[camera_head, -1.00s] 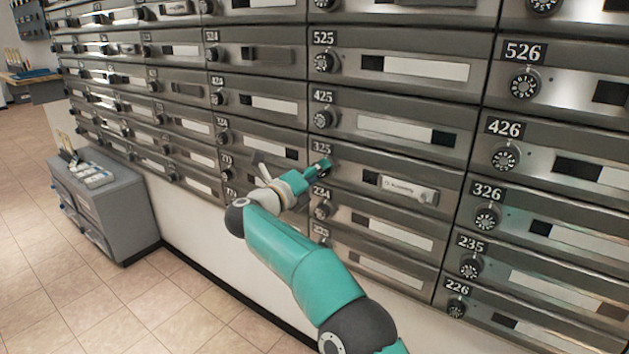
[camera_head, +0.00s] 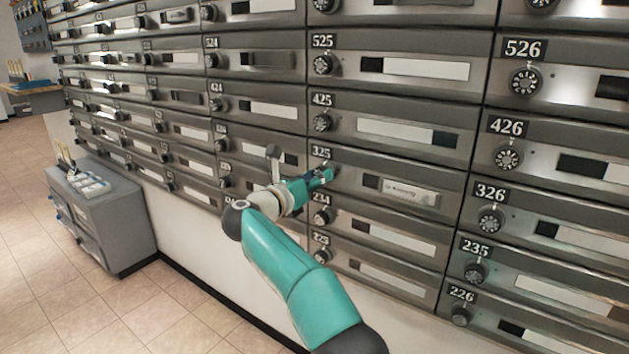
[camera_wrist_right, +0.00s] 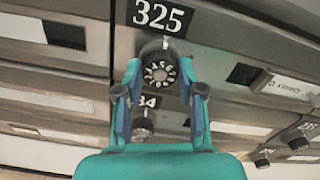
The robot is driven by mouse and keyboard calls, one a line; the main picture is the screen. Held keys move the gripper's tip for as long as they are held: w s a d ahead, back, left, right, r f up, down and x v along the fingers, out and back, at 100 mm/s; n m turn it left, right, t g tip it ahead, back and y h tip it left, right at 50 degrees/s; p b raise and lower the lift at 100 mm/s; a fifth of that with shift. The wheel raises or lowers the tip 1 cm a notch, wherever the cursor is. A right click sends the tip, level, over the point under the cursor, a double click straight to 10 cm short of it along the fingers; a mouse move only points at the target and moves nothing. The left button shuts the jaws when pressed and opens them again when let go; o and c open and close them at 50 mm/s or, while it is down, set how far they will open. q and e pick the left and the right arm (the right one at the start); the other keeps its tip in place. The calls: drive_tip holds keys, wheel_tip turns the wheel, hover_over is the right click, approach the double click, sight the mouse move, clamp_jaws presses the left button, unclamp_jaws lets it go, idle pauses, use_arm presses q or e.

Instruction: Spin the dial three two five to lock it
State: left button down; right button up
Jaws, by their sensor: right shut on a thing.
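The mailbox labelled 325 (camera_head: 384,188) is in the middle of the head view, with its number plate (camera_head: 321,153) at its upper left. My right gripper (camera_head: 326,174) is at its dial, which it mostly hides in that view. In the right wrist view the round dial (camera_wrist_right: 160,72) with white numerals sits under the 325 plate (camera_wrist_right: 158,16). The fingers of my right gripper (camera_wrist_right: 160,85) are shut on the dial, one on each side. The numeral at the dial's index mark is too small to read surely. My left gripper is not in view.
Mailbox 425 (camera_head: 389,128) is above and mailbox 234 (camera_head: 395,238) below, each with its own dial. Mailbox 326 (camera_head: 555,215) is to the right. A grey cabinet (camera_head: 113,226) stands on the tiled floor at the left, with open floor in front.

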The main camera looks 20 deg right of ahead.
drive_tip(key=shift+d+f, duration=0.15)
drive_tip(key=shift+f, duration=0.25)
drive_tip(key=o, duration=1.1)
drive_tip(key=shift+o, duration=0.2)
drive_tip(key=shift+r, duration=0.2)
drive_tip(key=shift+a, duration=0.2)
drive_tip(key=v, duration=1.1)
drive_tip(key=shift+s+a, duration=0.25)
drive_tip(key=shift+s, duration=0.1)
